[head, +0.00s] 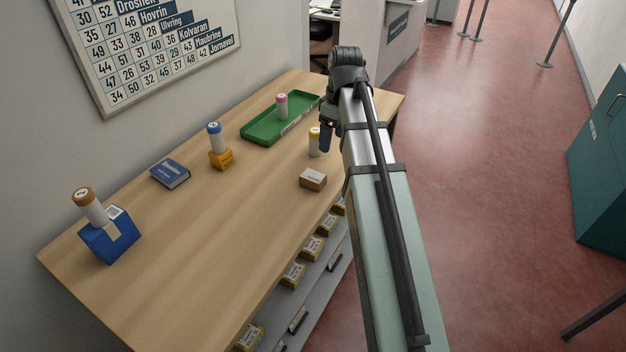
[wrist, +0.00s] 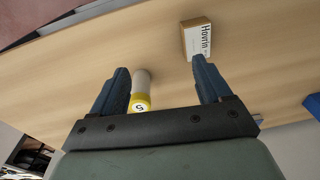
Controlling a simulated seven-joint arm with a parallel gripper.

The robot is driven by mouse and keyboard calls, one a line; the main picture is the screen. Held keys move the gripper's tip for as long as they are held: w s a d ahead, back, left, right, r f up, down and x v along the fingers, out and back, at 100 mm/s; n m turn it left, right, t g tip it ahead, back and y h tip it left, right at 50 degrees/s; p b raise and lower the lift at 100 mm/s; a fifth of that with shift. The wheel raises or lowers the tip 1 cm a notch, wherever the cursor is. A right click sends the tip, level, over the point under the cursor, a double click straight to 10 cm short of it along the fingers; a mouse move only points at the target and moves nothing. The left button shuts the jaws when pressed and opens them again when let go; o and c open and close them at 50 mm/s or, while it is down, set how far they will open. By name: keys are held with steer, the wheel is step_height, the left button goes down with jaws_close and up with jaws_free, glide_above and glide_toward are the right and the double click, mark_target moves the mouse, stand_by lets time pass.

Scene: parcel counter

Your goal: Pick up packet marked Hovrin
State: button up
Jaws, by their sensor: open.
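The packet marked Hovrin (wrist: 197,38) is a small brown carton with a white label, lying on the wooden counter just beyond the right finger's tip in the wrist view. In the head view this small carton (head: 313,180) lies near the counter's front edge, its print too small to read. My gripper (wrist: 160,63) is open, with no packet between its fingers. A white cylinder with a yellow cap (wrist: 141,92) shows between the fingers in the wrist view; I cannot tell whether it touches them. In the head view my gripper (head: 326,138) is beside this cylinder (head: 315,143).
A green tray (head: 262,128) holds a pink-capped cylinder. Labelled boxes sit on a shelf below.

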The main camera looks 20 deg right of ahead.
steer(key=h, duration=0.1)
glide_toward(313, 176)
step_height(313, 176, down, 4)
steer(key=shift+w+a+r+n, duration=0.1)
steer(key=shift+w+n, duration=0.05)
steer(key=shift+n, duration=0.15)
steer(key=shift+w+f, duration=0.1)
steer(key=shift+f, duration=2.85)
steer(key=c, duration=1.1)
steer(key=shift+r, duration=0.1)
